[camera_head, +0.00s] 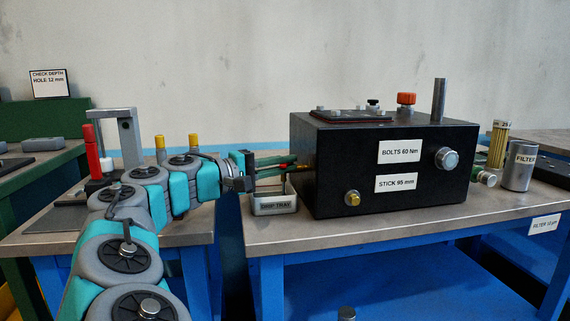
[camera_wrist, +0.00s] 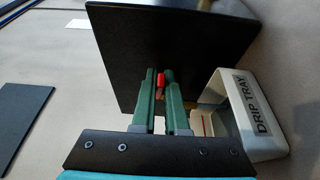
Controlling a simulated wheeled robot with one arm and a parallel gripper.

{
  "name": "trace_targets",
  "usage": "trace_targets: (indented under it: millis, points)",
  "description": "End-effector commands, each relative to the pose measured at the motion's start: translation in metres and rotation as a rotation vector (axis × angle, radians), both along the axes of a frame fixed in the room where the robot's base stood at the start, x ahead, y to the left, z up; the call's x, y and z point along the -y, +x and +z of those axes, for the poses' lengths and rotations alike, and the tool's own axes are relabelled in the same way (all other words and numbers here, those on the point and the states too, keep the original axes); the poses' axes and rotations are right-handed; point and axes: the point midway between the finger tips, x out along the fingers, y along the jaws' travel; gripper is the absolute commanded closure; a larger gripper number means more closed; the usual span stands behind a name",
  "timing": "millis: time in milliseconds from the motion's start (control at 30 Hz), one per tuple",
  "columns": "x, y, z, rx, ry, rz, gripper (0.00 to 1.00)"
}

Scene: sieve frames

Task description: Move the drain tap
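The drain tap's red handle (camera_wrist: 161,80) shows at the side of the black box (camera_wrist: 180,35) in the wrist view. My gripper (camera_wrist: 160,74) has two green fingers with a narrow gap between them, and the red handle shows in line with that gap near the tips. I cannot tell whether either finger touches it. In the head view my gripper (camera_head: 291,160) reaches the left side of the black box (camera_head: 405,170), with its fingers apart. Only small bits of red show there; the tap is mostly hidden by the fingers.
A pale drip tray (camera_head: 275,207) stands below my fingers against the box, and close to their right in the wrist view (camera_wrist: 250,112). A filter can (camera_head: 519,170) stands at the right. A gap separates the main bench from the left bench (camera_head: 190,232).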

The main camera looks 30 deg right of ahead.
Motion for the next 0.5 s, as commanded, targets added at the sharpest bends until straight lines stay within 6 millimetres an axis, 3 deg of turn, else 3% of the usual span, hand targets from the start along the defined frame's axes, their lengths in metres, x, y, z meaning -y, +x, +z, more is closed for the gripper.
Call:
trace_targets:
  millis: [33,233,500]
  points:
    - [-0.0001,0.0,0.0,0.0,0.0,0.0,0.82]
    - [0.0,-0.0001,-0.0001,0.0,0.0,0.0,0.6]
    - [-0.0008,-0.0001,-0.0003,0.0,0.0,0.0,0.6]
